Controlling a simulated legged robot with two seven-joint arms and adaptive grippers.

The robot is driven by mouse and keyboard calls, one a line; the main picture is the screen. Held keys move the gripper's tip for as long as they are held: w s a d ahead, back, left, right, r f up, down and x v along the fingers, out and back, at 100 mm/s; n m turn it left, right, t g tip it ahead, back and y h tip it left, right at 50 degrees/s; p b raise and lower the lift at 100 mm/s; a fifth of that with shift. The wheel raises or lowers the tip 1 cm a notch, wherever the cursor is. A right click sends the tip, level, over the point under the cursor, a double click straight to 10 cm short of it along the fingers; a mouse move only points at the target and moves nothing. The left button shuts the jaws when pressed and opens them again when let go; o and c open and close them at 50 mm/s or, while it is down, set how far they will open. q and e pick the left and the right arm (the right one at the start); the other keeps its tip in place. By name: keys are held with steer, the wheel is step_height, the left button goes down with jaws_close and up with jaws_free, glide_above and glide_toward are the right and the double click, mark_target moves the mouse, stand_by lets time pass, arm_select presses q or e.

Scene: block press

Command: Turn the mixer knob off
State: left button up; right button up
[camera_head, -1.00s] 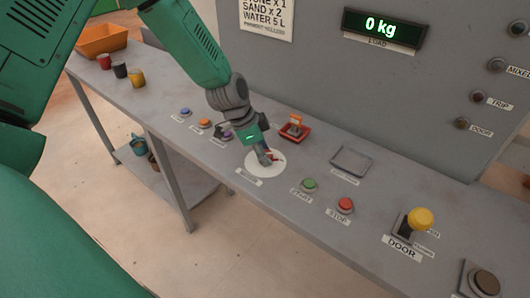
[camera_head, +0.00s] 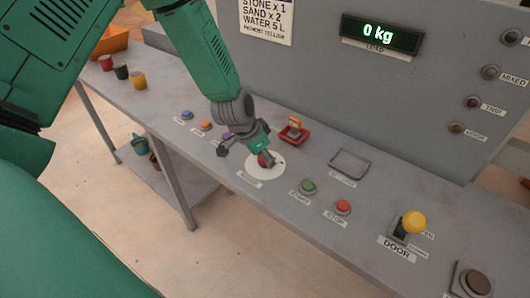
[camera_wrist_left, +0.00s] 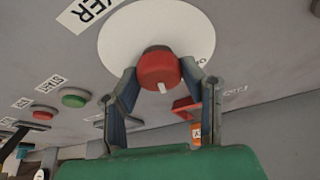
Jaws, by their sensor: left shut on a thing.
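The mixer knob (camera_wrist_left: 160,70) is a red round knob on a white disc (camera_wrist_left: 115,40) on the grey bench; a short white mark shows on its face in the left wrist view. My left gripper (camera_wrist_left: 158,72) is shut on the knob, with a finger on each side of it. In the head view the left gripper (camera_head: 263,158) is over the disc and hides most of the knob. My right gripper is in neither view.
The green start button (camera_head: 307,186) and red stop button (camera_head: 343,207) lie right of the disc. A small red tray (camera_head: 294,134) stands behind it. A yellow-topped door lever (camera_head: 414,222) stands further right. The load display (camera_head: 381,33) reads 0 kg.

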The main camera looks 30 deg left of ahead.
arm_select(q)
steer(key=n+y+p, duration=0.1)
steer(key=n, duration=0.2)
steer(key=n+y+p, duration=0.1)
steer(key=n+p, duration=0.1)
steer(key=n, duration=0.1)
steer(key=shift+w+r+t, duration=0.15)
steer(key=shift+r+t, duration=0.05)
steer(key=shift+t, duration=0.1)
steer(key=n+y+p, duration=0.1)
steer(key=n+p, duration=0.1)
steer(key=n, duration=0.1)
steer(key=shift+d+n+y, duration=0.1)
steer(key=shift+n+y, duration=0.2)
steer(key=shift+n, duration=0.1)
steer(key=shift+n+g+y+p, duration=0.5)
steer(key=shift+n+p, duration=0.25)
steer(key=shift+n, duration=0.55)
steer(key=shift+f, duration=0.1)
steer(key=o, duration=1.1)
steer(key=shift+o, duration=0.2)
